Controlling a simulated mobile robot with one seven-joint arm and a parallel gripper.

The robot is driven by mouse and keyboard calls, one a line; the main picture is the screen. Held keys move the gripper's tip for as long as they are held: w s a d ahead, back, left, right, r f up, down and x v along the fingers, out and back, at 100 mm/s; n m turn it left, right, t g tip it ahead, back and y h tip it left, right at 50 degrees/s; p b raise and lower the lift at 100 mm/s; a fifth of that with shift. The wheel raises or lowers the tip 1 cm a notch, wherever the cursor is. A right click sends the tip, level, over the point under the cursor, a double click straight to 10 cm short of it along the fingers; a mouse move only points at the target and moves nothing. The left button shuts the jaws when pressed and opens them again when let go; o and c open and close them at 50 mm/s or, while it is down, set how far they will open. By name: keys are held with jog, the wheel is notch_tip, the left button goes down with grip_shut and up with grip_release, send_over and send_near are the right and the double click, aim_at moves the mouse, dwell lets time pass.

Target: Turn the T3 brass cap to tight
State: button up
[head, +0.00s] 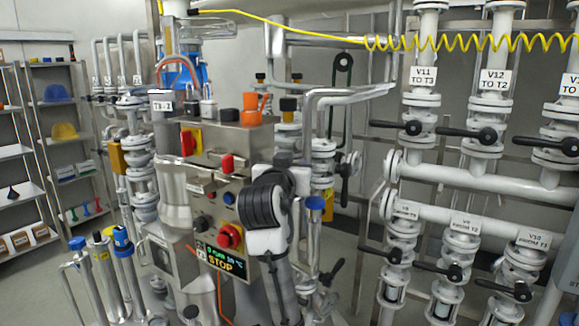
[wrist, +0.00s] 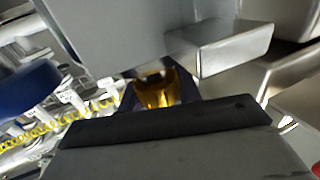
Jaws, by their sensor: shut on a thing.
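The brass cap (wrist: 155,92) shows in the middle of the wrist view as a small gold, ridged piece with a dark top. My gripper (wrist: 158,98) is shut on it, with the cap between a grey finger above and a dark pad below. Much of the cap is hidden by the fingers. In the head view my white and black arm stands in front of the steel machine, and I cannot make out the held cap or the fingertips there. A T3 label (head: 161,106) stands at the machine's upper left.
The machine's control panel has a red stop knob (head: 230,236) and a lit screen (head: 219,257) reading STOP. Labelled valves with black handles (head: 480,135) fill the right. Shelves (head: 14,151) stand at the left.

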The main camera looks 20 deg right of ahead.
jog(key=m+g+h, duration=0.5)
jog(key=shift+s+d, duration=0.2)
jog(key=shift+s, duration=0.05)
jog(key=shift+g+h+b, duration=0.3)
jog(key=shift+g+h, duration=0.1)
jog(key=shift+g, duration=0.1)
jog(key=o, duration=1)
jog(key=shift+c, duration=0.2)
jog(key=shift+d+t+y, duration=0.1)
jog(key=shift+t+y, duration=0.2)
jog(key=shift+t, duration=0.1)
